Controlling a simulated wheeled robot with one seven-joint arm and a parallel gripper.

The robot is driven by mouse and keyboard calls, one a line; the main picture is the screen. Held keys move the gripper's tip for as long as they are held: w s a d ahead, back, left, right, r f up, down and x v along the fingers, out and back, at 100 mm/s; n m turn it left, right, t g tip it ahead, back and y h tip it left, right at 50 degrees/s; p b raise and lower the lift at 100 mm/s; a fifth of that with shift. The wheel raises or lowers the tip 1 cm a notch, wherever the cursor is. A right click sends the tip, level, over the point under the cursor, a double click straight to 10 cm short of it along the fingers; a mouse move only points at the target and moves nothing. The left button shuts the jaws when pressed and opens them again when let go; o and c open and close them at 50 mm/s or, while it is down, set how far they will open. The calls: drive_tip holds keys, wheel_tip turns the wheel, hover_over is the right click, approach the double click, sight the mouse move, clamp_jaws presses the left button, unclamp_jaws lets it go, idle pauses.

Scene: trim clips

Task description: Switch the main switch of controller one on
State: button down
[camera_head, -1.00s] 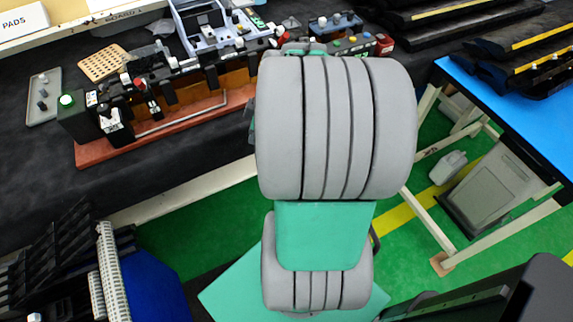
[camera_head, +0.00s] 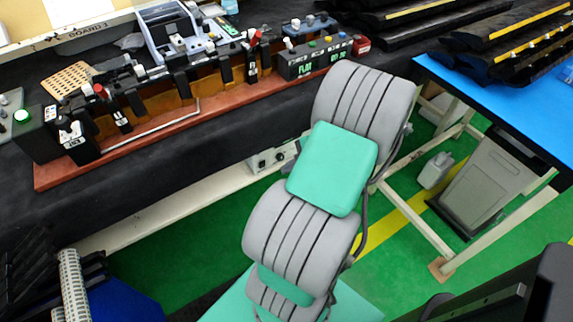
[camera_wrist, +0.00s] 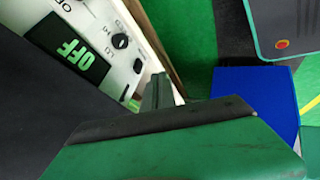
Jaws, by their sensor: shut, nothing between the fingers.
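A white controller panel (camera_wrist: 105,45) fills the upper left of the wrist view, steeply angled. My gripper (camera_wrist: 157,88) shows as a narrow shut grey-green tip close to the panel's lower right edge; contact cannot be told. In the head view a small white box with dark knobs (camera_head: 265,161) sits on the rail under the bench edge, beside my arm, which hides the gripper there.
The black-covered bench (camera_head: 140,185) holds a red-brown base (camera_head: 60,173) with several switch units. A blue table (camera_head: 470,95) and a grey bin (camera_head: 485,190) stand right. A blue surface (camera_wrist: 255,105) lies right of the gripper in the wrist view. Green floor lies between.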

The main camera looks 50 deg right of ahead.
sight(262, 165)
drive_tip(key=w+f, duration=0.1)
drive_tip(key=w, duration=0.1)
drive_tip(key=w+f, duration=0.2)
drive_tip(key=w, duration=0.1)
drive_tip(key=w+f, duration=0.1)
drive_tip(key=w, duration=0.2)
drive_tip(key=shift+a+f, duration=0.3)
drive_tip(key=shift+f, duration=0.1)
drive_tip(key=shift+s, duration=0.1)
